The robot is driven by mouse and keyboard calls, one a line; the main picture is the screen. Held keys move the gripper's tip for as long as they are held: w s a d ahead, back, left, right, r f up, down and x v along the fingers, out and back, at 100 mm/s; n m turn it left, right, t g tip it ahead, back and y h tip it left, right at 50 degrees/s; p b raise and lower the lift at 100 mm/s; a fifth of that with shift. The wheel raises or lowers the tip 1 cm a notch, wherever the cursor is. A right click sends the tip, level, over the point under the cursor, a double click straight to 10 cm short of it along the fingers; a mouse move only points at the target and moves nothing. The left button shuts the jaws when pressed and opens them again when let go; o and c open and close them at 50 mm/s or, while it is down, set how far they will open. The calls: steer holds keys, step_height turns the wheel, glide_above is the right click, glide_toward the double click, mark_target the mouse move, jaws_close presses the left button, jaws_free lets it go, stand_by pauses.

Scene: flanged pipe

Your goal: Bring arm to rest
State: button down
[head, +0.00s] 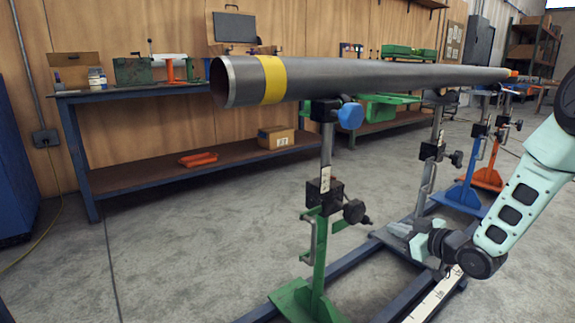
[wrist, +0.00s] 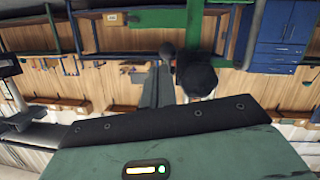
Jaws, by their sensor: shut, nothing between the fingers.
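My gripper (head: 396,229) is at the end of my pale green arm, low at the right in the head view. It points left, below the pipe and near the stand rails. Its grey fingers also show in the wrist view (wrist: 155,90), side by side, shut and empty. The long grey pipe (head: 370,76) with a yellow band (head: 271,79) lies on stands above my gripper. The head view does not show clearly whether my gripper touches the rail behind it.
A green stand (head: 325,190) holds the pipe's near end. Blue (head: 466,190) and orange (head: 487,177) stands are farther back. A workbench (head: 150,92) with tools and a box (head: 276,137) lines the wall. The floor (head: 190,240) at the left is clear.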

steer(key=s+d+r+m+g+h, duration=0.1)
steer(key=s+r+m+g+h, duration=0.2)
steer(key=s, duration=0.6)
steer(key=s+r+m+g+h, duration=0.1)
steer(key=s+m+g+h, duration=0.2)
steer(key=s, duration=0.6)
steer(key=s+d+r+m+g+h, duration=0.15)
steer(key=s+g, duration=0.35)
steer(key=s, duration=0.5)
steer(key=s+a+r+n+g+p, duration=0.1)
steer(key=s+a+r+n, duration=0.15)
steer(key=s+a, duration=0.5)
steer(key=s+a+r+n+g, duration=0.1)
steer(key=s+a+n, duration=0.35)
steer(key=a, duration=0.65)
step_height(320, 180, up, 35)
steer(key=p, duration=3.5)
steer(key=shift+d+f, duration=0.15)
steer(key=shift+d, duration=0.1)
steer(key=shift+s+m+y, duration=0.1)
steer(key=shift+m+y, duration=0.15)
